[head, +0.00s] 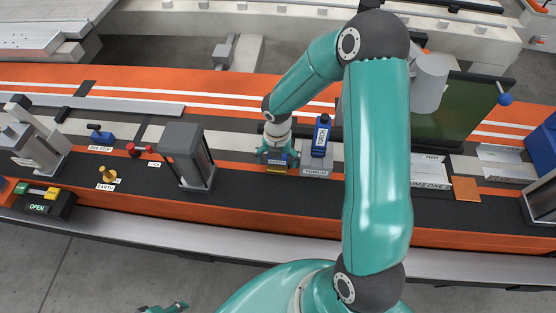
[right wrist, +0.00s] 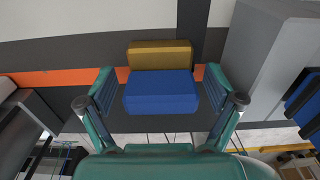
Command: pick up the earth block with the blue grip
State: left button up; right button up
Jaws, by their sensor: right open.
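The block with the blue grip (right wrist: 160,92) lies between the fingers of my right gripper (right wrist: 159,78) in the right wrist view. Behind the blue part is its gold-brown body (right wrist: 160,54). The fingers are open, with a gap on each side of the blue grip. In the head view my right gripper (head: 277,154) is low over the black strip, and the block's blue and yellow parts (head: 278,167) show just below it. A teal piece at the bottom edge, probably my left gripper (head: 164,308), is mostly cut off, so its state is unclear.
A grey post (head: 187,155) stands to the left. A yellow piece (head: 107,174) is by the EARTH label (head: 105,187). A dark green panel (head: 450,110) is at the right.

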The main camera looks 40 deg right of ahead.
jog(key=shift+w+r, duration=0.1)
jog(key=c, duration=1.7)
jog(key=shift+o, duration=0.2)
